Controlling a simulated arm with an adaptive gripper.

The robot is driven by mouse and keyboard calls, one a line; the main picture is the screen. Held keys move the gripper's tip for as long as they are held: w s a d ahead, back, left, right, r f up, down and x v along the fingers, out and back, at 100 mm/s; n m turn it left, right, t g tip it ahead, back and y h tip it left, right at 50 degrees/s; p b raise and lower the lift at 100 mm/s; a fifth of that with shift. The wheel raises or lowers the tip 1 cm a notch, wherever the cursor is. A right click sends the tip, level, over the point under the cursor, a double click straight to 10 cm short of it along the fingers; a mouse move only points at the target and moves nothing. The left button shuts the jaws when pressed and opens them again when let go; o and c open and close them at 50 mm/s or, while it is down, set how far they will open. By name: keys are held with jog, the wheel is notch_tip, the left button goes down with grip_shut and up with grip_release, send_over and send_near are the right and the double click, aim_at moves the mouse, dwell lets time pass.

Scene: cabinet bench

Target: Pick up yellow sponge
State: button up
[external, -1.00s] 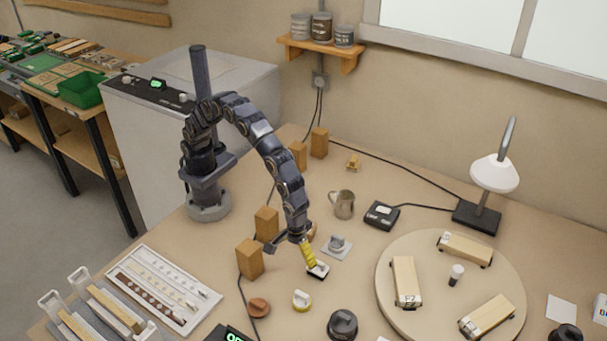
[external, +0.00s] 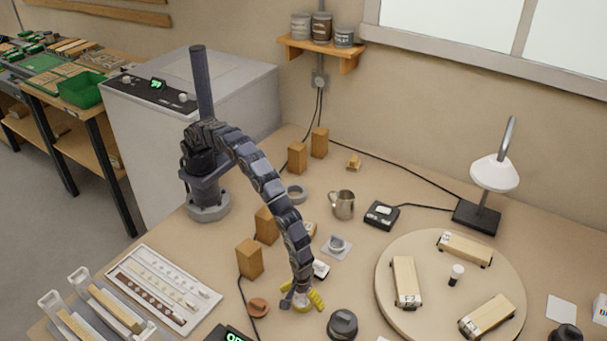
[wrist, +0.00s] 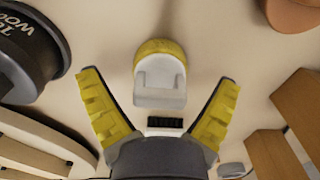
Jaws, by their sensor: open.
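A dark round tin (external: 342,324) stands close to the right of my gripper. A reddish-brown round piece (external: 258,307) lies to its left. Wooden blocks (external: 249,259) stand behind left. A round board (external: 440,255) with wooden vehicles is at the right.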

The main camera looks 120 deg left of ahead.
jog(key=shift+f, duration=0.45)
jog(key=c, duration=1.2)
jog(key=shift+r, duration=0.2)
